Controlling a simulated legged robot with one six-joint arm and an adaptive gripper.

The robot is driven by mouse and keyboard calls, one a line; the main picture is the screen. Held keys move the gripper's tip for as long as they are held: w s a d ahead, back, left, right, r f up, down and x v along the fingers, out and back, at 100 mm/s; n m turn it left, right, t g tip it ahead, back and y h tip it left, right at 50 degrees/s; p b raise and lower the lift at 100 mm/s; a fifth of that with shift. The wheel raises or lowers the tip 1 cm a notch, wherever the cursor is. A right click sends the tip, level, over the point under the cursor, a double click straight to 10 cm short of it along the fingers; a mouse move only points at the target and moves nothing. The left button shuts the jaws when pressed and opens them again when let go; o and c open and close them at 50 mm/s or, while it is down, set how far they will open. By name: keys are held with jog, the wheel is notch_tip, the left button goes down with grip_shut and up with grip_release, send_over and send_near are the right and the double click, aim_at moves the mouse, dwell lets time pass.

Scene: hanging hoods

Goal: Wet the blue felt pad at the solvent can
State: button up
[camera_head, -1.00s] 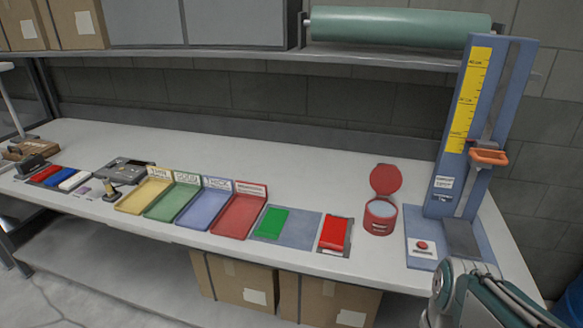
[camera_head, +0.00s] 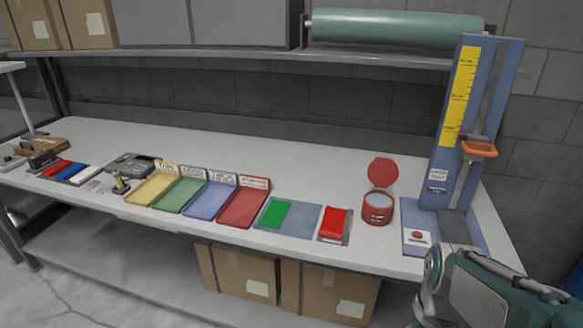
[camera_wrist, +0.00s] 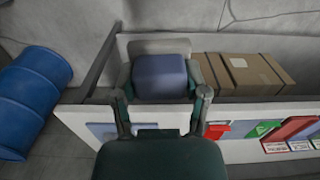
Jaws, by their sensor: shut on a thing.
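The solvent can (camera_head: 377,207) is a red round tin with its red lid (camera_head: 382,172) tipped up and a pale top inside. It stands on the bench between the red pad and the blue height gauge. In the wrist view my gripper (camera_wrist: 161,84) is shut on a dark blue block, the blue felt pad (camera_wrist: 161,77), with a finger on each side. The pad is apart from the bench surface. In the head view only my arm shows at the lower right; the gripper and pad are out of that view. I cannot see the can in the wrist view.
Left of the can lie a red pad (camera_head: 335,223), a green pad (camera_head: 276,214) and several coloured trays (camera_head: 245,206). The tall blue gauge (camera_head: 461,150) with an orange handle stands right of the can. Cardboard boxes (camera_head: 330,290) sit under the bench. A blue drum (camera_wrist: 30,100) shows in the wrist view.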

jog(key=w+a+f+n, duration=0.1)
jog(key=w+a+f, duration=0.2)
jog(key=w+f, duration=0.6)
jog(key=w+a+f+n, duration=0.1)
jog(key=w+a+f, duration=0.3)
jog(key=w+f, duration=0.5)
jog(key=w, duration=0.6)
jog(key=shift+n, duration=0.4)
